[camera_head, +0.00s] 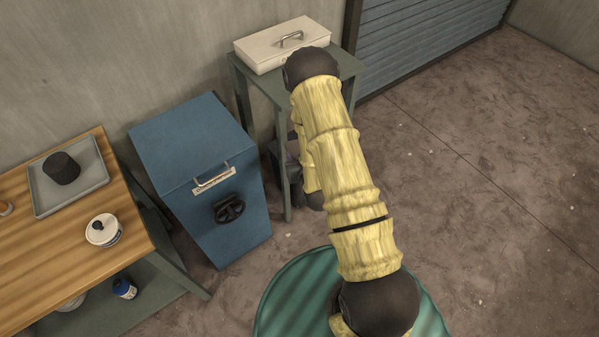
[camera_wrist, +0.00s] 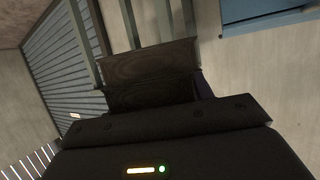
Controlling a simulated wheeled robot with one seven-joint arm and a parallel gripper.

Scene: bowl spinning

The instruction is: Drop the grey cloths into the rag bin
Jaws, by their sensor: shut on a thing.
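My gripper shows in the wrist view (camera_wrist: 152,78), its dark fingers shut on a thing. A small dark purplish patch (camera_wrist: 206,86) shows beside the fingers, and I cannot tell whether it is a cloth. In the head view my arm hides most of the gripper, which is low beside the green stand. A dark grey lump (camera_head: 62,168) lies in a grey tray (camera_head: 88,198) on the wooden bench; I cannot tell whether it is a cloth. A blue box (camera_head: 190,145) with a handle and a black knob stands left of my arm; I cannot tell whether it is the rag bin.
The green stand (camera_head: 245,84) bears a pale case (camera_head: 270,55) with a handle. The wooden bench (camera_head: 60,245) holds a white tin (camera_head: 103,230); a blue bottle (camera_head: 124,288) is on its lower shelf. A shutter (camera_head: 420,45) is behind. Floor at right is clear.

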